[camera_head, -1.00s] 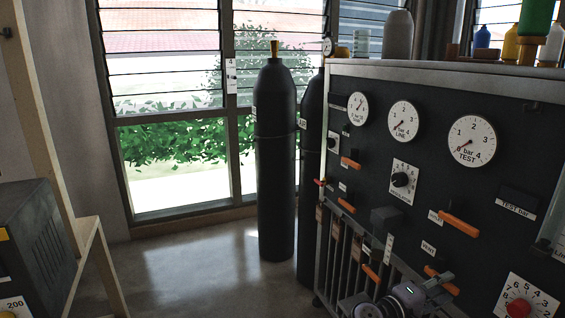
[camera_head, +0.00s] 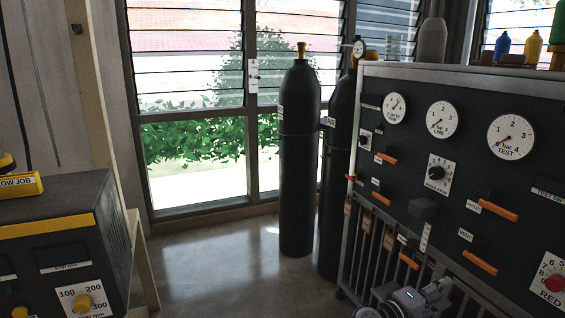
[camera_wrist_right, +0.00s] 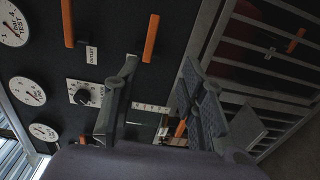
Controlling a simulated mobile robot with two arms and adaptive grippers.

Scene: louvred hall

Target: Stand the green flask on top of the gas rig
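The gas rig (camera_head: 455,165) is a dark panel with white dials and orange levers, filling the right side of the head view. A green object (camera_head: 558,24), cut off by the right picture edge, stands at the rig's top; I cannot tell for sure that it is the green flask. My right gripper (camera_head: 437,288) is low in front of the rig's panel. In the right wrist view the right gripper (camera_wrist_right: 160,68) has its two fingers apart with nothing between them, facing the panel and the rack bars. My left gripper is not in view.
Along the rig's top (camera_head: 480,72) stand a grey bottle (camera_head: 432,42), a blue bottle (camera_head: 502,46) and a yellow bottle (camera_head: 532,47). Two tall dark cylinders (camera_head: 299,150) stand left of the rig. A dark device (camera_head: 60,240) stands at left. Floor (camera_head: 225,265) between is clear.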

